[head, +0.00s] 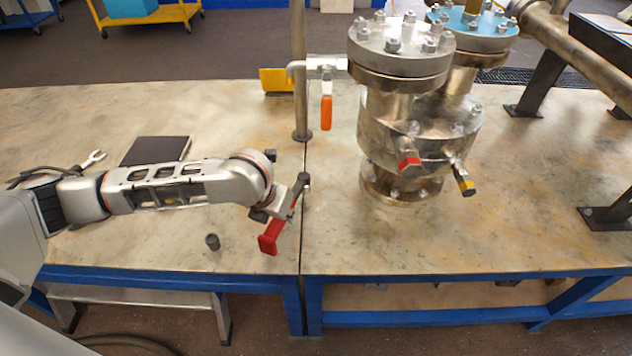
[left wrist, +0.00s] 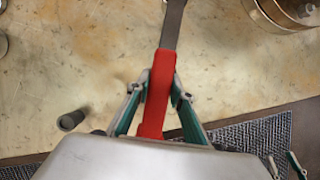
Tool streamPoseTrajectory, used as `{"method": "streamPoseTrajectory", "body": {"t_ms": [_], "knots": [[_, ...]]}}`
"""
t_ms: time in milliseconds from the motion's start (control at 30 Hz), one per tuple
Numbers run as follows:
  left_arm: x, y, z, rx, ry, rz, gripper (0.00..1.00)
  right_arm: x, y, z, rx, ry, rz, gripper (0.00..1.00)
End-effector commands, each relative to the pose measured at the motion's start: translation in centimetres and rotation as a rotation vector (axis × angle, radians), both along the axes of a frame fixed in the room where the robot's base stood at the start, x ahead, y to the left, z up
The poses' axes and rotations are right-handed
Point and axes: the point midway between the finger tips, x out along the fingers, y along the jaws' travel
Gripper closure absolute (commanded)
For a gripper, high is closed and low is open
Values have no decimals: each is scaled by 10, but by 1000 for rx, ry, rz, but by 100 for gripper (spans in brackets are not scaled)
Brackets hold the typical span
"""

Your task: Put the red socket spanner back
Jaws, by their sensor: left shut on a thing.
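The red socket spanner (head: 270,240) has a red handle and a dark shaft with a dark head at its upper end. My left gripper (head: 283,211) is shut on it above the front part of the left table, near the seam between the tables. In the left wrist view the red handle (left wrist: 158,95) lies between the two fingers of my left gripper (left wrist: 161,88). The grey shaft runs out at the top, and the spanner's head is cut off there. The spanner is tilted in the head view.
A flat dark pad (head: 155,150) lies behind my left arm, with an open-ended wrench (head: 95,158) left of it. A small dark socket (head: 212,242) stands near the front edge. A metal post (head: 300,75) and a flanged vessel (head: 400,100) stand behind and to the right.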

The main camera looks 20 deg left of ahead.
Motion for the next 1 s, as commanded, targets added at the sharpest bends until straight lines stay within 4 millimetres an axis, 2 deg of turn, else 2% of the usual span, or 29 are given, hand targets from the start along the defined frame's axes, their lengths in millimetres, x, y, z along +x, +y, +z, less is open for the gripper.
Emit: {"method": "streamPoseTrajectory", "body": {"t_ms": [133,233,333,800,1000], "knots": [[8,2,-2,-1,-3,-25,100,0,0,-4,-1,2,2,60],[23,1,-4,-2,-3,-29,100,-2,1,-10,-1,11,2,60],[45,-2,-6,-3,0,-29,100,-5,3,-16,3,18,4,60],[151,-15,-9,-4,5,-28,100,-2,15,-20,24,11,27,60],[177,-17,-4,-2,1,-29,100,6,16,-12,30,-10,29,60]]}}
